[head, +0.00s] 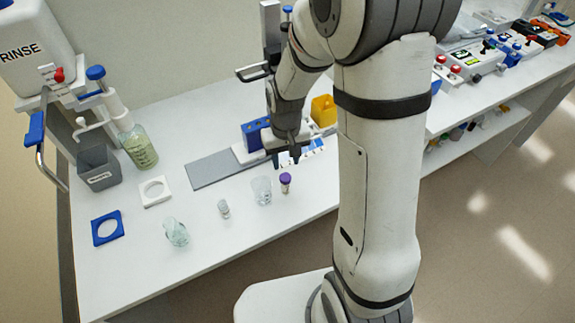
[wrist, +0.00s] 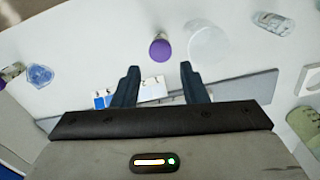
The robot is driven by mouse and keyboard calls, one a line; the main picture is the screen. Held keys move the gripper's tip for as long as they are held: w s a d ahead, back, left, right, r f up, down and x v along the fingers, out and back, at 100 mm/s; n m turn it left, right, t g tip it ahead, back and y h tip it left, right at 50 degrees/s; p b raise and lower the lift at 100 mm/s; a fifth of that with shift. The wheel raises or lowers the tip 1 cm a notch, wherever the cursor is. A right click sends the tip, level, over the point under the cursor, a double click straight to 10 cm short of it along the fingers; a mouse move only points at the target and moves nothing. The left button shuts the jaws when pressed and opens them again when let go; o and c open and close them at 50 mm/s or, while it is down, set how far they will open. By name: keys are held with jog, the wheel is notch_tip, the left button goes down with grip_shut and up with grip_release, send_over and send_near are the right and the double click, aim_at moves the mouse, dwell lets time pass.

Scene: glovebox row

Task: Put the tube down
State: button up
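A small tube with a purple cap (head: 285,183) stands upright on the white bench, to the right of a clear beaker (head: 262,190). In the wrist view the purple cap (wrist: 160,48) shows from above, a little beyond the fingertips and roughly centred between them. My gripper (head: 287,158) is above the bench, behind the tube in the head view. Its two dark fingers (wrist: 159,67) are spread apart with nothing held between them. The tube is apart from the fingers.
A small clear vial (head: 224,209) and a glass vessel (head: 176,232) stand to the left. Behind are a grey plate (head: 215,169), a blue box (head: 254,134) and a yellow box (head: 323,111). The bench's front strip is clear.

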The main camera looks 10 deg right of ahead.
jog(key=s+d+r+m+t, duration=0.1)
jog(key=s+d+r, duration=0.3)
jog(key=s+r, duration=1)
notch_tip(320, 180, up, 3)
jog(key=shift+s+f+t, duration=0.15)
jog(key=shift+f+t, duration=0.05)
jog(key=shift+t, duration=0.7)
jog(key=shift+s+r, duration=0.1)
jog(key=shift+s, duration=0.1)
jog(key=shift+c, duration=0.3)
